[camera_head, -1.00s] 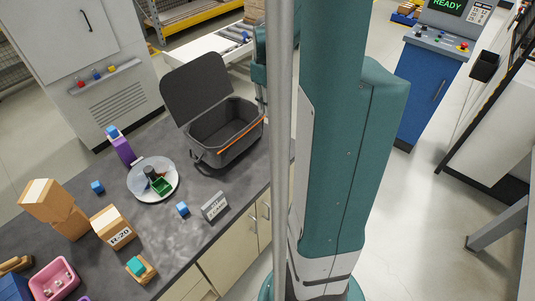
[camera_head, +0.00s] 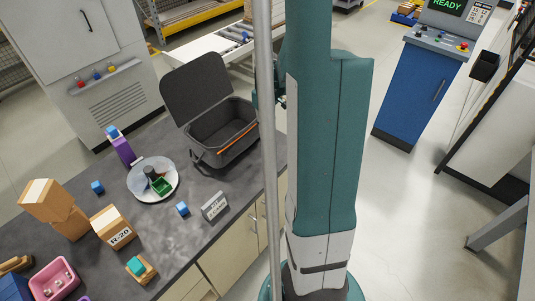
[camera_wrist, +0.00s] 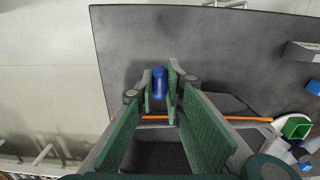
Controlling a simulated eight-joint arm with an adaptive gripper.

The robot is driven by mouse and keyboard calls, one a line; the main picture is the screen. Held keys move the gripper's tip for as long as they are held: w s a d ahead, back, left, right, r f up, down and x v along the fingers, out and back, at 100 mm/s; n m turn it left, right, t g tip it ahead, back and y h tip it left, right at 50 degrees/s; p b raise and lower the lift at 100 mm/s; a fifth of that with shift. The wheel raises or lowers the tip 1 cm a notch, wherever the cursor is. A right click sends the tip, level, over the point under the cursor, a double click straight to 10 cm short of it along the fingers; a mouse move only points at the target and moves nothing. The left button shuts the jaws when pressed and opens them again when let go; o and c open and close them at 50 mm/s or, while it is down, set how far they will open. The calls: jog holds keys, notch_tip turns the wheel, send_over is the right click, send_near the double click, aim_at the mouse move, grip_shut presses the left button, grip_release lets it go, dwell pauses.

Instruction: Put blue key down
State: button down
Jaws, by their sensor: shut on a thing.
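In the wrist view, my gripper (camera_wrist: 158,84) is shut on the blue key (camera_wrist: 159,82), a small rounded blue piece held between its fingertips. The key is over or near the dark worktop, just past the edge of the open grey case. I cannot tell its height above the surface. In the head view, the gripper and the key are hidden behind my arm and the pole.
The open case (camera_head: 192,149) stands on the dark worktop (camera_head: 150,218), with an orange rod (camera_head: 238,138) across it. A round clear tray (camera_head: 137,190) holds a green box (camera_head: 161,186).

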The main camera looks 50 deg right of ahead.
jog(key=shift+f, duration=0.1)
jog(key=shift+f, duration=2.8)
jog(key=shift+f+b, duration=0.35)
jog(key=shift+f, duration=1.75)
jog(key=shift+f, duration=0.2)
jog(key=c, duration=2.4)
grip_release()
jog(key=shift+r, duration=0.25)
jog(key=shift+r+p, duration=0.45)
jog(key=shift+r, duration=5.55)
